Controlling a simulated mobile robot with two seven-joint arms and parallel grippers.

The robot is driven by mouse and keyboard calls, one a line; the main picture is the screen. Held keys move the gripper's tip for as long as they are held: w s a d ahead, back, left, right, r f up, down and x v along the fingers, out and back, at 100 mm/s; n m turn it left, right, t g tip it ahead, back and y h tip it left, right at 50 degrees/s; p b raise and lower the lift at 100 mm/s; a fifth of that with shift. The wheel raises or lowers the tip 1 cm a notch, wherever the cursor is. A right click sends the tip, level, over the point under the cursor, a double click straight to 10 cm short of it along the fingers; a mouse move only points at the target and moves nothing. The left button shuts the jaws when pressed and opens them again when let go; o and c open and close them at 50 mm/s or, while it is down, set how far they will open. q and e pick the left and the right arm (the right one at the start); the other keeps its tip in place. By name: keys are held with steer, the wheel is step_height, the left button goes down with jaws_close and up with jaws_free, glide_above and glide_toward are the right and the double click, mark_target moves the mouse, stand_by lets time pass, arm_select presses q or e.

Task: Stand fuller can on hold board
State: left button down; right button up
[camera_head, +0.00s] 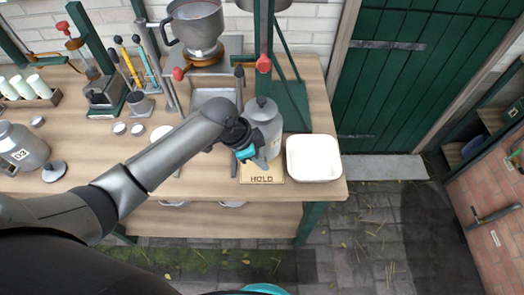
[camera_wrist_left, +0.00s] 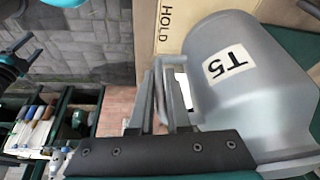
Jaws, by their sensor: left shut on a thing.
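A grey metal can (camera_head: 264,118) with a lid stands upright at the back part of the wooden HOLD board (camera_head: 262,180). In the left wrist view the can (camera_wrist_left: 265,110) carries a T5 label, and the board (camera_wrist_left: 146,40) shows beside its base. I cannot tell whether its base rests on the board or hangs just above it. My left gripper (camera_head: 262,158) is at the can's near side. In the left wrist view its fingers (camera_wrist_left: 170,85) are shut at the can's side, seemingly on its handle.
A white basin (camera_head: 314,158) stands close to the right of the board, near the bench's right end. A green press frame (camera_head: 285,85) rises behind the can. A scale with a pot (camera_head: 197,25) stands at the back. Small white lids (camera_head: 120,128) lie on the bench (camera_head: 100,165).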

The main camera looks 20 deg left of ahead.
arm_select(q)
steer(key=shift+w+f+b, duration=0.2)
steer(key=shift+f+b, duration=0.15)
steer(key=shift+f, duration=2.15)
steer(key=c, duration=1.2)
jaws_free()
steer(key=shift+s+f, duration=0.15)
steer(key=shift+s, duration=0.05)
steer(key=shift+c, duration=0.2)
steer(key=o, duration=0.4)
steer(key=shift+c, duration=0.2)
steer(key=p+v, duration=0.2)
steer(key=v, duration=1)
steer(key=shift+d, duration=0.15)
